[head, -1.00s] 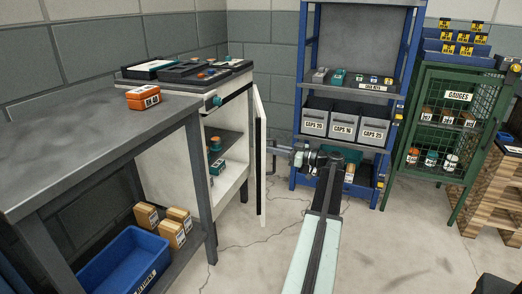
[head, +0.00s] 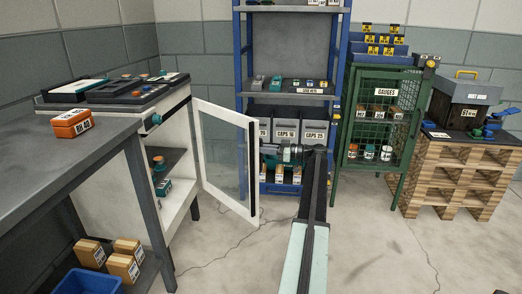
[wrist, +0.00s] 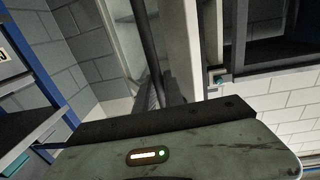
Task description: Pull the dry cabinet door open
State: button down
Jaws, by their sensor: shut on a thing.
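The dry cabinet (head: 112,205) stands at the left in the head view, white with a dark top. Its glass door (head: 225,158) with a white frame is swung wide open toward the right, so the shelves inside show. In the wrist view the handle (wrist: 147,45) is a dark bar running up from the jaws, beside the pale door frame (wrist: 190,55).
A grey workbench (head: 60,160) with an orange case (head: 72,123) stands in front of the cabinet at the left. A blue rack (head: 241,60) is close behind the door and gripper. A green gauge cabinet (head: 383,80) stands further right. The floor (head: 390,240) at the right front is clear.

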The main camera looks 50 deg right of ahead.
jog(key=shift+a, duration=0.1)
jog(key=c, duration=1.5)
grip_release()
jog(key=shift+w+a, duration=0.1)
jog(key=shift+w, duration=0.05)
jog(key=shift+o, duration=0.2)
jog(key=v, duration=0.7)
jog(key=shift+s+d, duration=0.2)
jog(key=shift+s, duration=0.1)
